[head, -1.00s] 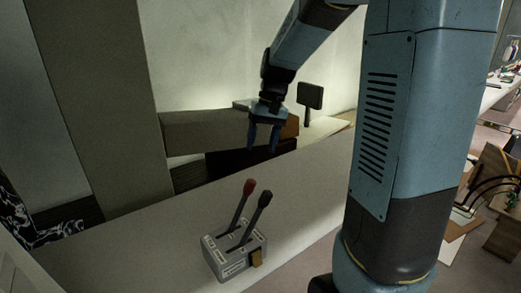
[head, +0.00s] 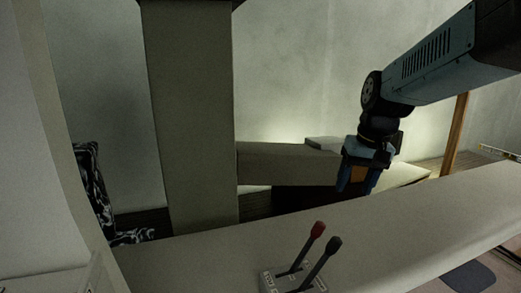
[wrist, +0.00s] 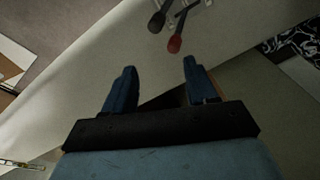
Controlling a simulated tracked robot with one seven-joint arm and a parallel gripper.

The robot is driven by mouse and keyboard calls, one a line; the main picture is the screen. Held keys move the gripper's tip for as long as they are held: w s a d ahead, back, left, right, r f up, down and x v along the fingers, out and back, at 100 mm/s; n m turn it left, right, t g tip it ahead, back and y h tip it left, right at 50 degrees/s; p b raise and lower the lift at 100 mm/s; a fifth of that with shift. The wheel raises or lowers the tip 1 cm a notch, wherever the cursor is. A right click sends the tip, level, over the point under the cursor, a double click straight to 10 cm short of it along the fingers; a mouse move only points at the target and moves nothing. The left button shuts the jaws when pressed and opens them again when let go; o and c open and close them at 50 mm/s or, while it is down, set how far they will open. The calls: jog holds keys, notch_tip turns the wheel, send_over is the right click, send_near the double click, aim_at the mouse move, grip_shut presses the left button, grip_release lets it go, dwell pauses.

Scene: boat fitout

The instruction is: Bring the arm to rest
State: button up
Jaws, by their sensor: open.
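My gripper (head: 358,180) hangs from my blue arm in the head view, at the right of centre, pointing down. Its two blue fingers are apart, with nothing held between them. In the wrist view, my gripper (wrist: 157,80) also shows open and empty. It is above and behind the lever unit (head: 268,281), a grey box on the pale counter, cut by the lower frame edge. The unit bears a red-tipped lever (head: 309,243) and a black-tipped lever (head: 325,257), both tilted to the right. In the wrist view the red knob (wrist: 175,44) and black knob (wrist: 157,22) lie beyond the fingertips.
The pale counter (head: 420,204) runs across the front. A thick upright post (head: 190,120) stands left of centre, with a horizontal beam (head: 285,164) reaching right from it towards my gripper. A wooden upright (head: 456,135) stands at the right.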

jog(key=s+d+r+t+h, duration=0.1)
jog(key=s+r+t, duration=0.1)
jog(key=s, duration=0.9)
jog(key=shift+s+d+r+t, duration=0.15)
jog(key=shift+s+d+t, duration=0.15)
jog(key=shift+t, duration=0.6)
